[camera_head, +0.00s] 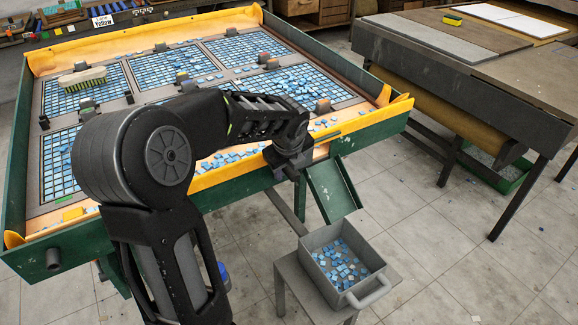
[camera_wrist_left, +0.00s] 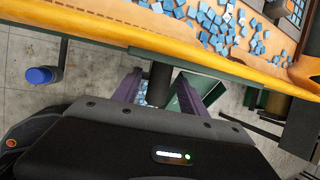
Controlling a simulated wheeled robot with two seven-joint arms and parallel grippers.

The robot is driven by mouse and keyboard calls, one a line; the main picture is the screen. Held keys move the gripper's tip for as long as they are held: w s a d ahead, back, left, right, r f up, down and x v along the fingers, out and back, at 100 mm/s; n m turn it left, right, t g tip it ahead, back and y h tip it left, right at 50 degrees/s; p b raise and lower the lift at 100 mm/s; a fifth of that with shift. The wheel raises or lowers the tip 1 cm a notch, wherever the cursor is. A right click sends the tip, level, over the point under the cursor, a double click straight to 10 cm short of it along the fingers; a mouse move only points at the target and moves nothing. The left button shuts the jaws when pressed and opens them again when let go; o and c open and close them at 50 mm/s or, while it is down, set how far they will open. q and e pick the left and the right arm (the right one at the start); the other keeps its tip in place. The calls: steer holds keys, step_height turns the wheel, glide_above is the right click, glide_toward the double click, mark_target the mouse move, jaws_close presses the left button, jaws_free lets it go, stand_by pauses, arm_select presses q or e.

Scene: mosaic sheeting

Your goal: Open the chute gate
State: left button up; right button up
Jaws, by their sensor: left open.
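The green chute (camera_head: 334,190) slopes down from the table's front edge towards a grey bin (camera_head: 318,245). My left gripper (camera_head: 287,170) is at that front edge, just left of the chute's top, and hides the gate area in the head view. In the left wrist view my left gripper (camera_wrist_left: 165,90) has its purple fingers apart. A dark cylindrical post (camera_wrist_left: 160,82) shows between them, possibly the gate's handle; contact cannot be told. Part of the green chute (camera_wrist_left: 187,98) shows behind the right-hand finger. My right gripper is in neither view.
The green-sided table (camera_head: 150,214) carries several grids of blue tiles, with loose tiles (camera_head: 235,157) near the front edge. The bin holds blue tiles and stands on a grey stool (camera_head: 287,270). A workbench (camera_head: 470,80) stands at right. A brush (camera_head: 83,78) lies on the table.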

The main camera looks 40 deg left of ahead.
arm_select(q)
steer(key=v, duration=0.7)
steer(key=shift+s+r+p, duration=0.15)
steer(key=shift+r+p, duration=0.15)
steer(key=shift+r, duration=0.05)
steer(key=shift+d, duration=0.1)
